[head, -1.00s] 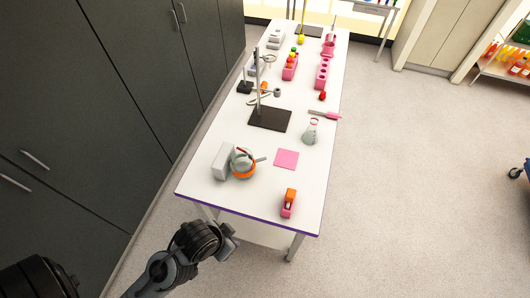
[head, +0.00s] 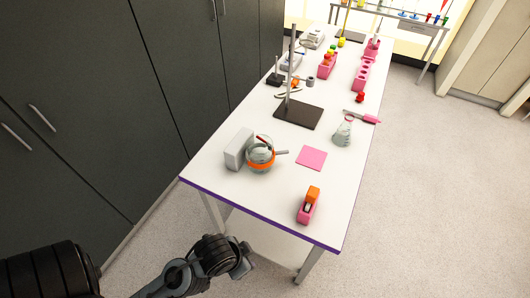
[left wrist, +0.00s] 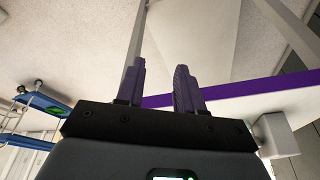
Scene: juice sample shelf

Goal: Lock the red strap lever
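A round glass vessel (head: 260,158) with an orange band sits near the front left of the white table, against a pale grey block (head: 238,149). A small red lever-like piece (head: 263,139) shows at its top; whether it is locked is too small to tell. A short grey rod sticks out to the right of the vessel. My left gripper (head: 243,264) is in front of the table, below the tabletop edge and apart from the vessel. In the left wrist view, its two purple fingers (left wrist: 160,82) stand apart with nothing between them. My right gripper is not in view.
A pink mat (head: 311,158), an orange-and-pink dispenser (head: 309,206) and a flask (head: 344,132) stand right of the vessel. A stand with a dark base (head: 298,114) is behind it. Dark cabinets (head: 90,90) line the left. The purple table edge (left wrist: 240,92) crosses the left wrist view.

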